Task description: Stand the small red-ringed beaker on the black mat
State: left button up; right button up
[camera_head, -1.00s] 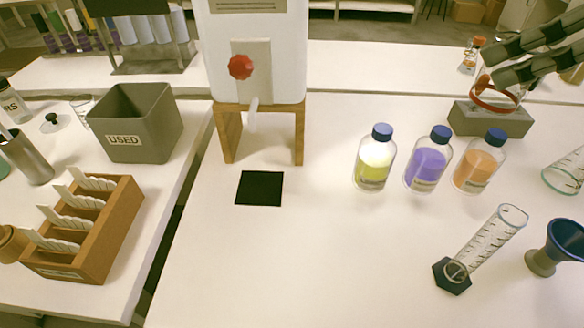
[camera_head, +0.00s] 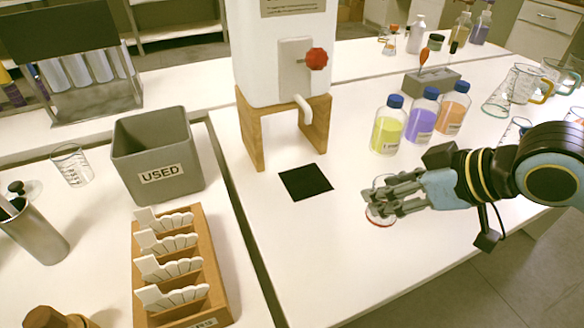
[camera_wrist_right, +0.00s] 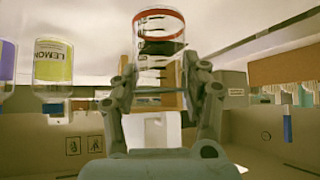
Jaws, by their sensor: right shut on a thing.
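The small clear beaker with a red ring (camera_head: 380,222) is in my right gripper (camera_head: 392,196), to the right of the black mat. The grey fingers cover much of it in the head view. In the right wrist view the beaker (camera_wrist_right: 160,22) shows between the two fingers, which are shut on its sides. I cannot tell its exact height above the table. The black mat (camera_head: 306,182) is a bare flat square on the white table, in front of the dispenser. My left gripper is not in view.
The white dispenser with a red knob (camera_head: 316,59) stands on a wooden stand behind the mat. Yellow (camera_head: 387,130), purple (camera_head: 422,122) and orange (camera_head: 453,112) bottles stand behind my right gripper. The tabletop between beaker and mat is clear. A gap separates the left table.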

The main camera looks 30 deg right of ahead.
jog(key=w+a+f+b, duration=0.1)
jog(key=w+a, duration=0.1)
jog(key=w, duration=0.3)
jog(key=w+a+f, duration=0.1)
jog(key=w+a, duration=0.1)
jog(key=w, duration=0.3)
jog(key=w+a+b, duration=0.1)
jog(key=w, duration=0.5)
jog(key=shift+w+a+f+b, duration=0.1)
jog(key=shift+a+f+b, duration=0.25)
jog(key=shift+a+f, duration=0.05)
jog(key=shift+f, duration=0.35)
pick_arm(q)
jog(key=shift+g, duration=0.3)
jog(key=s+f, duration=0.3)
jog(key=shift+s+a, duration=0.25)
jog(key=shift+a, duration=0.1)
pick_arm(e)
jog(key=o, duration=1.3)
jog(key=shift+c, duration=0.2)
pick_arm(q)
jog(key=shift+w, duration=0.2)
